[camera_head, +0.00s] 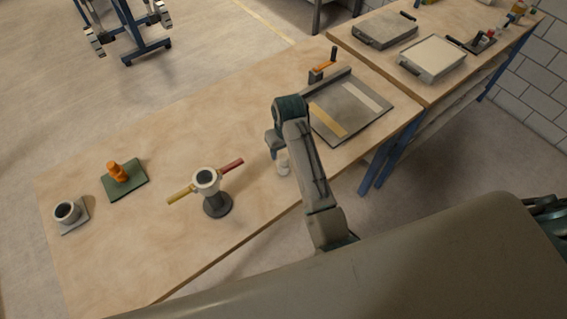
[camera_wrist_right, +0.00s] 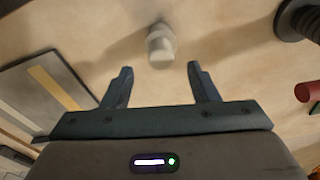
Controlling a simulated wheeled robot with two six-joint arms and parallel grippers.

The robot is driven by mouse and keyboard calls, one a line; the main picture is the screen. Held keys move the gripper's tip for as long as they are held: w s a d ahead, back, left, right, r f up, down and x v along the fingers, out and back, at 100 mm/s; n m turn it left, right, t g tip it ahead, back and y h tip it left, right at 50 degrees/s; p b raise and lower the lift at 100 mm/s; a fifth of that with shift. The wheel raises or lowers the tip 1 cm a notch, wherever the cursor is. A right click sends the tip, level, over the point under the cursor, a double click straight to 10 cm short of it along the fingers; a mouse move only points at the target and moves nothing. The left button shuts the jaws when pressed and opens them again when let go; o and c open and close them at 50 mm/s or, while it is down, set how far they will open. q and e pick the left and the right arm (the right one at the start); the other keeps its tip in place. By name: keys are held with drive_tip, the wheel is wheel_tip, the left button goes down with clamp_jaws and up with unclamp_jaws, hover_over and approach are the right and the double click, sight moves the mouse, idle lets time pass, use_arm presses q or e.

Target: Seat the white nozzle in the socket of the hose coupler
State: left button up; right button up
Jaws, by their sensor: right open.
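The white nozzle (camera_head: 283,163) stands on the wooden table near its front edge, partly hidden by my right gripper (camera_head: 273,143) in the head view. In the right wrist view the nozzle (camera_wrist_right: 161,47) is just beyond the open fingertips (camera_wrist_right: 159,68), roughly centred between them and apart from both. The hose coupler (camera_head: 211,204) stands upright to the left on a dark round base, with a pale ring-shaped socket (camera_head: 206,177) on top, a yellow handle and a red handle. Its base and red handle show at the right of the wrist view. My left gripper is out of view.
An orange plug (camera_head: 116,171) stands on a green plate (camera_head: 133,190). A grey cup (camera_head: 67,211) sits on a grey plate at the far left. A grey board with strips (camera_head: 338,120) lies beyond my right arm. Bare table lies between the coupler and green plate.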

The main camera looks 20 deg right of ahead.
sight(284, 157)
drive_tip(key=shift+f+p, duration=0.35)
drive_tip(key=shift+p, duration=0.05)
wheel_tip(284, 157, down, 3)
drive_tip(key=shift+w+f+p, duration=0.15)
drive_tip(key=shift+f+p, duration=0.05)
drive_tip(key=shift+p, duration=0.6)
drive_tip(key=shift+w+a+f, duration=0.1)
drive_tip(key=shift+f, duration=0.4)
drive_tip(key=c, duration=1.1)
